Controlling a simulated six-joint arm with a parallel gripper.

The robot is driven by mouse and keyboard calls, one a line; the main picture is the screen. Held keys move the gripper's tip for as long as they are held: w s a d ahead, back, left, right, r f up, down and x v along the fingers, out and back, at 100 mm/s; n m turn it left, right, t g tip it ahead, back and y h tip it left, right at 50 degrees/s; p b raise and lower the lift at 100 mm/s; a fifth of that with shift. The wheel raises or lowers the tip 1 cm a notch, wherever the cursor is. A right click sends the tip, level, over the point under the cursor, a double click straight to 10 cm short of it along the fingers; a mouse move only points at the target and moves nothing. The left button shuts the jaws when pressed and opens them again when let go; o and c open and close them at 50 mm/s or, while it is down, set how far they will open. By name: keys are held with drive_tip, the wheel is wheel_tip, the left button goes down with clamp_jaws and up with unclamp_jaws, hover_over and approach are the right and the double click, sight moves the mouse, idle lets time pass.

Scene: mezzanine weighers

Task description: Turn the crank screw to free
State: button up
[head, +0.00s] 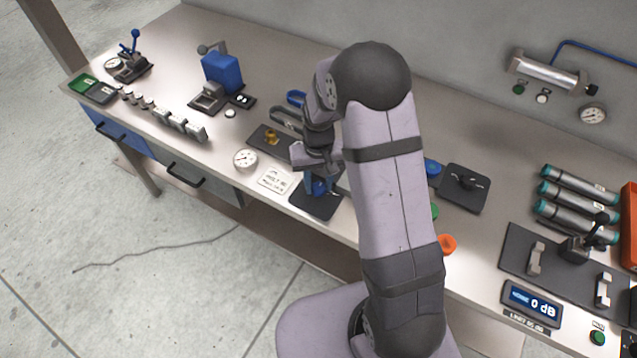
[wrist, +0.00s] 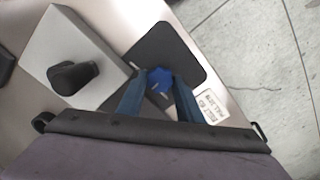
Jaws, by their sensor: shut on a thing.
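The crank screw shows as a blue lobed knob (wrist: 159,80) over a dark square plate (wrist: 172,42) in the wrist view. In the head view the knob (head: 319,188) is partly covered by my gripper (head: 318,183), and the plate (head: 314,206) lies near the bench's front edge. My gripper's two blue fingers (wrist: 158,90) point down, one on each side of the knob, and are shut on it. The screw's lower part is hidden. A small white card (head: 273,180) with lettering too small to read lies just left of the plate.
A round dial (head: 245,159) and a dark plate with a brass piece (head: 271,137) stand close to my gripper. A pale block with a black knob (wrist: 74,76) is near my fingers in the wrist view.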

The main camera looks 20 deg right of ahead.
sight(318, 187)
drive_tip(key=n, duration=0.5)
drive_tip(key=shift+n, duration=0.3)
drive_tip(key=n, duration=0.5)
drive_tip(key=shift+w+r+n, duration=0.1)
drive_tip(key=shift+n, duration=0.3)
drive_tip(key=o, duration=1)
drive_tip(key=shift+o, duration=0.2)
drive_tip(key=shift+b, duration=0.3)
drive_tip(key=shift+r+b, duration=1)
drive_tip(key=shift+r, duration=2.65)
